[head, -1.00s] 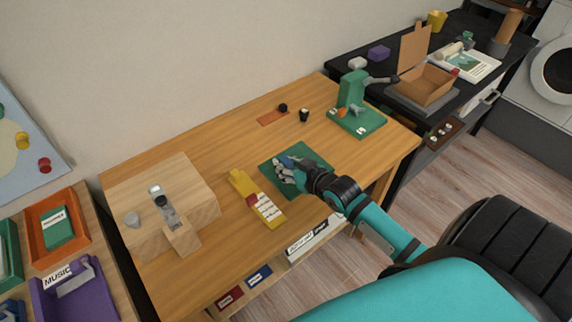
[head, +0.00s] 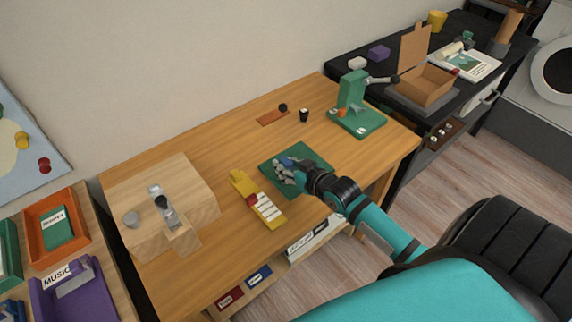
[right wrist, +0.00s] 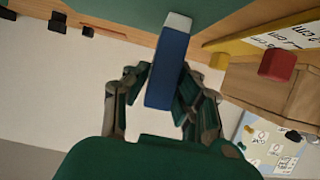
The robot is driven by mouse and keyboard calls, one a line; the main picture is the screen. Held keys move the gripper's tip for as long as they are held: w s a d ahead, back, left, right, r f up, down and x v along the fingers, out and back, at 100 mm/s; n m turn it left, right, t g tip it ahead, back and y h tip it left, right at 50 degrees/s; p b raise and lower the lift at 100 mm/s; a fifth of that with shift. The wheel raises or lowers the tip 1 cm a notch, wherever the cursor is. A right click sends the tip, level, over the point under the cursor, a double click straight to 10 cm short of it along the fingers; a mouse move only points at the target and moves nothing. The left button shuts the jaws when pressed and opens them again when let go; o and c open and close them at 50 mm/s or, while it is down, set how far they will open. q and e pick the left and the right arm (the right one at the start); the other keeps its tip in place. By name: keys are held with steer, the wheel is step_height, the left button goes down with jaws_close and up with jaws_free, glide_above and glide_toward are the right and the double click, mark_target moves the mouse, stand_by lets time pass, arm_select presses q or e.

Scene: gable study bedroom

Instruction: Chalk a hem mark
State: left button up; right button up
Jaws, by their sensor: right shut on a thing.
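My right gripper (head: 286,172) is shut on a blue chalk holder (right wrist: 167,70) with a pale tip (right wrist: 179,21), which points away from the wrist. In the head view the fingers mostly hide the holder. The gripper is over the green mat (head: 271,172) on the wooden table. A yellow gauge (head: 241,184) with a red slider and white labelled steps lies just left of the mat. It also shows in the right wrist view (right wrist: 232,46), with the red slider (right wrist: 277,65). I cannot tell whether the tip touches the mat. My left gripper is out of view.
A wooden block (head: 192,180) with a metal fitting stands at the table's left. A green stand (head: 352,97) is at the back right, with a small dark cup (head: 304,115) near it. A black bench (head: 345,67) with an open cardboard box (head: 424,86) lies beyond.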

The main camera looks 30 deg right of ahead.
steer(key=shift+f, duration=0.45)
stand_by(0.6)
steer(key=shift+r, duration=0.1)
step_height(320, 180, up, 7)
steer(key=p, duration=0.7)
steer(key=shift+p, duration=0.3)
stand_by(0.4)
